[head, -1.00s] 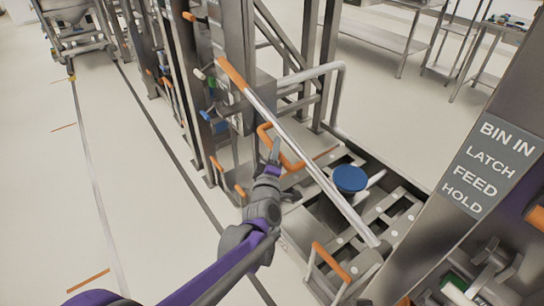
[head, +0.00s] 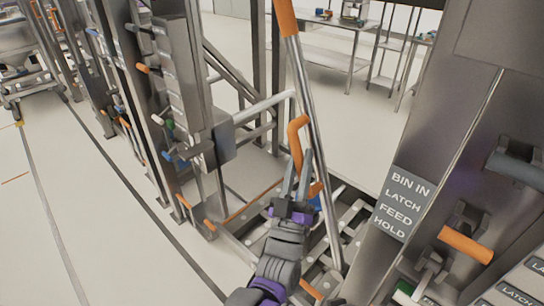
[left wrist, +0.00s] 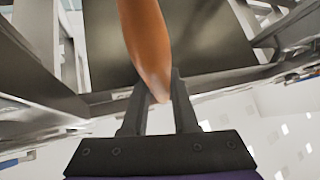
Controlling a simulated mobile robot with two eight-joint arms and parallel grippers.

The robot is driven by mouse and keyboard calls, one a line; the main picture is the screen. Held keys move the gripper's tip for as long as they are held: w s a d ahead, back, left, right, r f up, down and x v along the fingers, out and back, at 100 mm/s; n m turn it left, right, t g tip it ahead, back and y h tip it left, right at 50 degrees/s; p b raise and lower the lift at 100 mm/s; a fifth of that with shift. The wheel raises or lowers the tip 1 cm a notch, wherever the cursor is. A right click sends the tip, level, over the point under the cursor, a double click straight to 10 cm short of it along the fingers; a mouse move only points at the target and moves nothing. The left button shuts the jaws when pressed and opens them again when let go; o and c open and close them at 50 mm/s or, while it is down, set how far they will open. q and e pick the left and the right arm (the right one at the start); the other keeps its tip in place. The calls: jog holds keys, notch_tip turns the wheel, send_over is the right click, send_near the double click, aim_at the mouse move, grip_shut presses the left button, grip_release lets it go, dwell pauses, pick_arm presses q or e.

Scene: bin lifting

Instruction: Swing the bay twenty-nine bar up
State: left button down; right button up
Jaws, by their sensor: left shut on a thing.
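The bar is a long silver rod (head: 313,115) with an orange upper end (head: 285,18). It stands steeply, leaning slightly, beside a dark metal post frame. An orange U-shaped handle (head: 296,135) sits alongside the rod. My left gripper (head: 302,165) is shut on this handle, its fingers at the handle's lower part. In the left wrist view the orange handle (left wrist: 145,40) runs down between the two dark fingers. No bay number is readable. My right gripper is out of view.
A steel post with a sign reading BIN IN, LATCH, FEED, HOLD (head: 400,203) stands close on the right, with an orange lever (head: 465,245). A low roller frame (head: 345,215) lies behind my gripper. Pale floor (head: 60,215) is open at left.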

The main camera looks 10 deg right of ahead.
pick_arm(q)
jog(key=s+d+r+m+g+h, duration=0.2)
jog(key=s+d+m+h, duration=0.3)
jog(key=s, duration=0.2)
jog(key=shift+s+d+m, duration=0.2)
jog(key=shift+s+m, duration=0.05)
jog(key=shift+m, duration=0.15)
jog(key=c, duration=0.7)
grip_release()
jog(key=b+v, duration=0.1)
jog(key=v, duration=0.9)
jog(key=shift+s+a+f+b, duration=0.2)
jog(key=shift+f+b, duration=0.1)
jog(key=shift+b, duration=0.1)
jog(key=shift+d, duration=0.1)
